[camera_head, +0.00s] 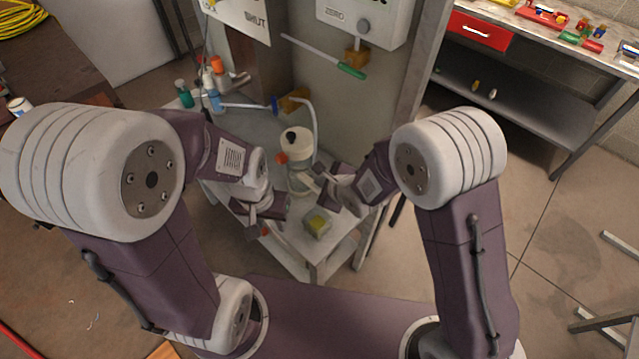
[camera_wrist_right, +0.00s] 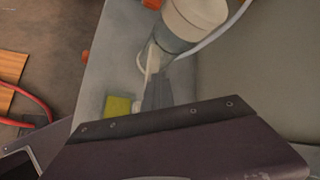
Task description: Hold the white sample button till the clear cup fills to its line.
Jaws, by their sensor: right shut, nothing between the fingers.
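A cream-topped canister (camera_head: 297,148) with a black knob and an orange fitting stands on a small grey table; its cream top also shows in the right wrist view (camera_wrist_right: 195,18). My right gripper (camera_head: 318,176) is shut and empty against or very near the canister's right front. I cannot make out the white button; the gripper may cover it. My left gripper (camera_head: 264,226) hangs left of the cup, its jaws unclear.
The grey table (camera_head: 250,128) has bottles (camera_head: 212,95) at its back left. A pale hose (camera_head: 315,115) runs up behind the canister. A wall panel with a white box (camera_head: 365,22) and a green-handled lever (camera_head: 350,71) rises behind. A workbench with a red drawer (camera_head: 478,30) stands at right.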

